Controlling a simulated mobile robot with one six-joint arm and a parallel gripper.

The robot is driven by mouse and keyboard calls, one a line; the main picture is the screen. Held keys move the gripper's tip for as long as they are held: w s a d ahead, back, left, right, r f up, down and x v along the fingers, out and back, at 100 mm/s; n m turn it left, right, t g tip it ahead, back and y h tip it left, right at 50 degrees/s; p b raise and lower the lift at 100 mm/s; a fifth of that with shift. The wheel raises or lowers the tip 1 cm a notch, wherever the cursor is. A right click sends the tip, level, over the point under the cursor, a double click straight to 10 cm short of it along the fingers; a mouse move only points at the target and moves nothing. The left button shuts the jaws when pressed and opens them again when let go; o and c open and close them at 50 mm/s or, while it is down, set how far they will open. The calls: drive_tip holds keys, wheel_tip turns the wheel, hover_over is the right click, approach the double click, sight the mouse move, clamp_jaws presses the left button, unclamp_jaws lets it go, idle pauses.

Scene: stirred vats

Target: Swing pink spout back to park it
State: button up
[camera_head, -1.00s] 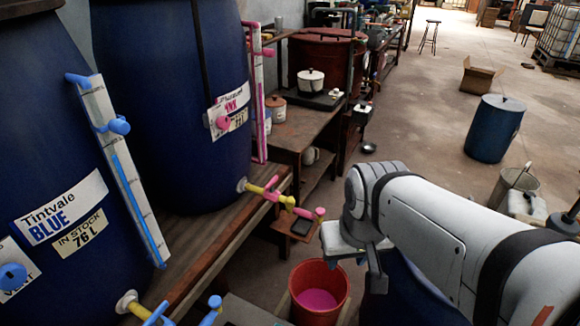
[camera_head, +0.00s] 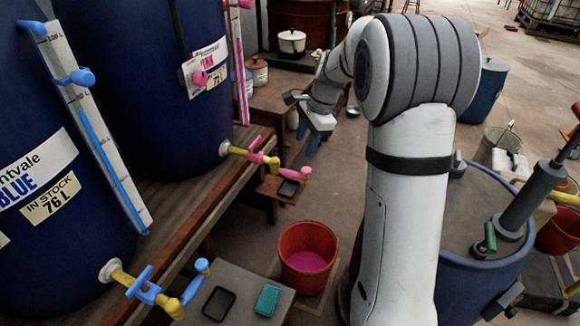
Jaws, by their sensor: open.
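The pink spout (camera_head: 289,171) sits at the end of the yellow tap pipe (camera_head: 237,151) low on the PINK vat (camera_head: 150,90). It points right, out past the bench edge, over a small shelf with a dark tray. A pink tap handle (camera_head: 256,147) stands on the same pipe. My gripper (camera_head: 307,139) is open and empty, above and slightly right of the spout in the picture, apart from it. A red bucket (camera_head: 286,265) with pink liquid stands on the floor below, nearer me than the spout.
The BLUE vat (camera_head: 60,260) has a blue-handled tap (camera_head: 146,287) at front left. A grey stand (camera_head: 240,289) with a black tray and a teal sponge is beside it. A blue drum (camera_head: 485,185) is at right. Floor right of the bucket is partly hidden by my arm.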

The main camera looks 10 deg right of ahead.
drive_tip(key=w+d+f+m+y+b, duration=0.1)
drive_tip(key=w+d+f+m, duration=0.1)
drive_tip(key=w+f+m, duration=0.45)
drive_tip(key=m+y+b, duration=0.1)
drive_tip(key=m+b, duration=0.1)
drive_tip(key=m, duration=0.1)
approach(292, 175)
drive_tip(key=w+f, duration=0.1)
drive_tip(key=w, duration=0.1)
drive_tip(key=x, duration=0.7)
drive_tip(key=shift+s+f, duration=0.25)
drive_tip(key=shift+c, duration=0.4)
clamp_jaws()
